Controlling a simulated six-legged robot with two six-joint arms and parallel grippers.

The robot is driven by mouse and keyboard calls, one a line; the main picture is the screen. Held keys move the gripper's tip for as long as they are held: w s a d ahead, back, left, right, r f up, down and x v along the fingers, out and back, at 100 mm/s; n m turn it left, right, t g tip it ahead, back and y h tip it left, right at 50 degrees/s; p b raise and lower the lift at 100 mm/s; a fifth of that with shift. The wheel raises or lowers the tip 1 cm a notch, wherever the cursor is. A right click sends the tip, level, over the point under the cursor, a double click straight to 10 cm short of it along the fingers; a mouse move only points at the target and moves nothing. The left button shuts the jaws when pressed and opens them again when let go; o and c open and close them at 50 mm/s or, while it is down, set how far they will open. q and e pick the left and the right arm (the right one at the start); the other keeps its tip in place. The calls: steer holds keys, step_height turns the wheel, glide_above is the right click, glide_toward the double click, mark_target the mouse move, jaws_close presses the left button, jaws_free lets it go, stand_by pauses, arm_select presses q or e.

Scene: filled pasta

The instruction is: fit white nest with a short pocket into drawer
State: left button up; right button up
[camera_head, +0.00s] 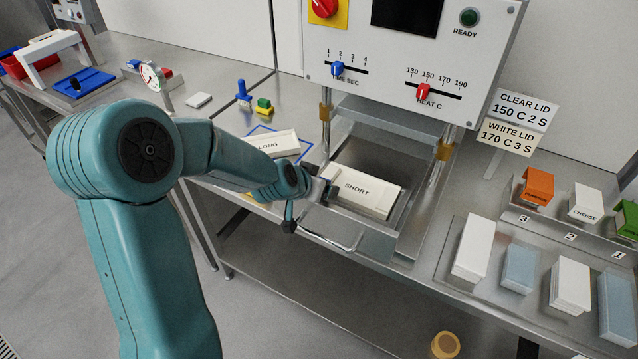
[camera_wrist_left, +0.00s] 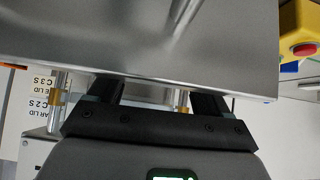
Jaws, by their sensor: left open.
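The white nest marked SHORT (camera_head: 362,190) lies label up inside the metal drawer (camera_head: 412,222), under the press. It looks flat; I cannot tell whether it is fully seated. My left gripper (camera_head: 326,190) is open at the nest's left end, by the drawer's left front corner. The arm hides part of that corner, and I cannot tell whether the fingers touch the nest. In the left wrist view, the open fingers (camera_wrist_left: 158,96) stand apart beside a large grey metal surface (camera_wrist_left: 150,38), and no nest shows between them. My right gripper is not in view.
The drawer handle (camera_head: 340,243) sticks out in front. A white nest marked LONG (camera_head: 275,145) lies left of the drawer on the table. The press (camera_head: 415,60) stands above on metal posts. Trays with white and blue blocks (camera_head: 474,248) are at the right.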

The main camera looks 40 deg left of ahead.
arm_select(q)
steer(key=shift+p+v, duration=0.85)
steer(key=shift+v, duration=1.8)
steer(key=p+v, duration=0.5)
steer(key=v, duration=1.1)
steer(key=shift+s+d, duration=0.1)
steer(key=shift+s, duration=0.1)
